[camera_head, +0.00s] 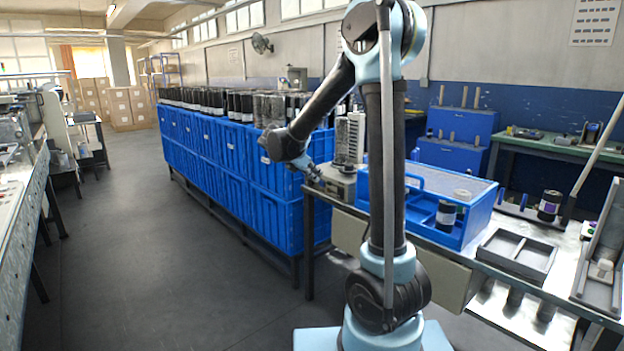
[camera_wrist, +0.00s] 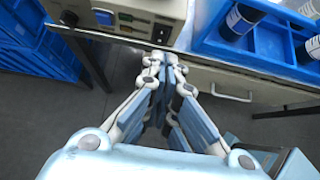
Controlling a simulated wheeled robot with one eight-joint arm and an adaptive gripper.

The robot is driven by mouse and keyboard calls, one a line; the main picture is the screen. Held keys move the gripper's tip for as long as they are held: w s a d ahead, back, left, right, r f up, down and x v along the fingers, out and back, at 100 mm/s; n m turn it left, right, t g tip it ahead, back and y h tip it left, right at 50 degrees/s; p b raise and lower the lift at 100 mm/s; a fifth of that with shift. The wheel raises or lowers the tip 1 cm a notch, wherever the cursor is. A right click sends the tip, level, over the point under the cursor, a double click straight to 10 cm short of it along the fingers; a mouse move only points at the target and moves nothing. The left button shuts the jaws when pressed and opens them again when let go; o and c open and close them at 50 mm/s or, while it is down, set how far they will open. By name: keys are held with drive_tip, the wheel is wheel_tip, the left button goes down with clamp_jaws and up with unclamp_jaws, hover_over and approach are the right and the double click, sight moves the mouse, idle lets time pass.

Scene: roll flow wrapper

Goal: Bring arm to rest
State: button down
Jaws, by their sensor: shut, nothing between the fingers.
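My arm stands up in the head view with its forearm slanting down to the left. My gripper (camera_head: 310,170) hangs in front of the blue crates, near the left end of the metal bench (camera_head: 345,215). In the wrist view, the fingers of my gripper (camera_wrist: 165,62) come together at the tips with nothing between them. The fingertips point toward the bench's front edge and a grey control box. Whether they touch the edge cannot be told.
Stacked blue crates (camera_head: 270,205) stand left of the bench. The grey control box (camera_wrist: 140,15) sits on the bench end. A blue tray (camera_head: 480,215) with dark rolls and a grey divided tray (camera_head: 516,254) lie right of it. The aisle floor (camera_head: 140,240) is clear.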

drive_tip(key=s+d+f+m+g+y, duration=0.1)
drive_tip(key=s+d+m, duration=0.3)
drive_tip(key=s, duration=0.3)
drive_tip(key=s+d+m+g+y, duration=0.1)
drive_tip(key=s+d+m, duration=0.3)
drive_tip(key=s, duration=0.3)
drive_tip(key=s+d+f+m+g+y, duration=0.1)
drive_tip(key=s+d+m+y, duration=0.1)
drive_tip(key=s+d+m, duration=0.4)
drive_tip(key=s+a+f+m+y, duration=0.1)
drive_tip(key=s+f+m, duration=0.3)
drive_tip(key=s, duration=0.5)
drive_tip(key=s+a+f+m+y, duration=0.1)
drive_tip(key=s+f+m, duration=0.4)
drive_tip(key=s, duration=0.5)
drive_tip(key=shift+a+f+m+g+y, duration=0.35)
drive_tip(key=shift+m+y, duration=0.55)
drive_tip(key=shift+m, duration=0.3)
